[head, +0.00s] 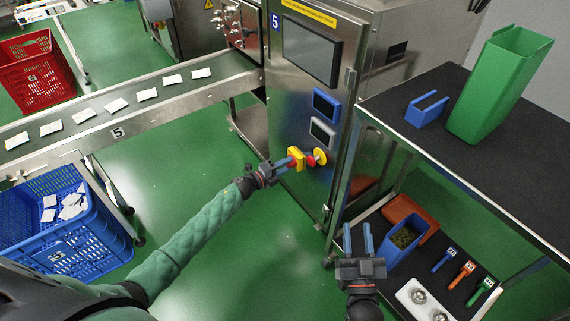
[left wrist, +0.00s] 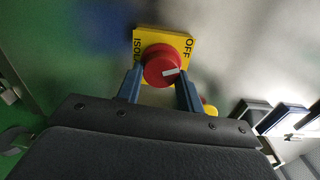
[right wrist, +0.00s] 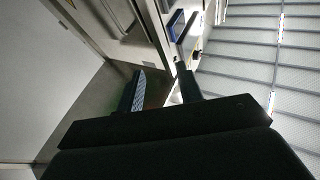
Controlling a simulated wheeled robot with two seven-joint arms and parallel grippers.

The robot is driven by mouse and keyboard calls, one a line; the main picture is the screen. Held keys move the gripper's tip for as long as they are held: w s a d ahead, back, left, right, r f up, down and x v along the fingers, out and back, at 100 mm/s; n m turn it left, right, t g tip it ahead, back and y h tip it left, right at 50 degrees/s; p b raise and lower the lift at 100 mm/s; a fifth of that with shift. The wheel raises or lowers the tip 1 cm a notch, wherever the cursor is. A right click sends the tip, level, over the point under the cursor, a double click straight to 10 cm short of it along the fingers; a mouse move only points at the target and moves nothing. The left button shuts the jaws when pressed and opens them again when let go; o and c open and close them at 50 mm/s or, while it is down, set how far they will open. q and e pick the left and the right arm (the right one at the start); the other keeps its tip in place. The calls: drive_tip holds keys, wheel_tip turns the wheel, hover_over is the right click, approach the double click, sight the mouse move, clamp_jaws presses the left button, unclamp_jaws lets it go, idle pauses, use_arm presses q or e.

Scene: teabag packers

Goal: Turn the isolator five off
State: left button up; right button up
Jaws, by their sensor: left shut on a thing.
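The isolator is a yellow plate (head: 296,151) with a red knob on the front of the steel cabinet marked 5 (head: 292,95). My left gripper (head: 286,163) reaches it from the left and is shut on the red knob (left wrist: 160,66), one finger on each side. In the left wrist view the plate (left wrist: 138,40) reads "ISOL..." and "OFF", the rest of the word hidden. The knob's white mark slants, and I cannot tell whether it lines up with OFF. My right gripper (head: 358,238) is open and empty beside the shelf trolley.
A round yellow-and-red button (head: 320,156) sits just right of the isolator. Two screens (head: 325,104) are above it. A conveyor (head: 160,110) with white teabags runs left. The trolley top (head: 480,150) holds a green bin (head: 495,85) and a blue holder (head: 426,109).

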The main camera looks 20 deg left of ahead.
drive_tip(key=s+f+g+h+p, duration=0.25)
drive_tip(key=f+g, duration=0.45)
drive_tip(key=f, duration=1.2)
use_arm(q)
drive_tip(key=n+p, duration=0.1)
drive_tip(key=n, duration=0.3)
drive_tip(key=shift+a+r, duration=0.1)
drive_tip(key=shift+a, duration=0.05)
use_arm(e)
drive_tip(key=s+d+f+g, duration=0.1)
drive_tip(key=s+f+g, duration=0.5)
drive_tip(key=s+f, duration=0.7)
wheel_tip(320, 180, down, 4)
drive_tip(key=shift+f+g, duration=0.1)
drive_tip(key=shift+g, duration=0.3)
use_arm(q)
drive_tip(key=o, duration=1)
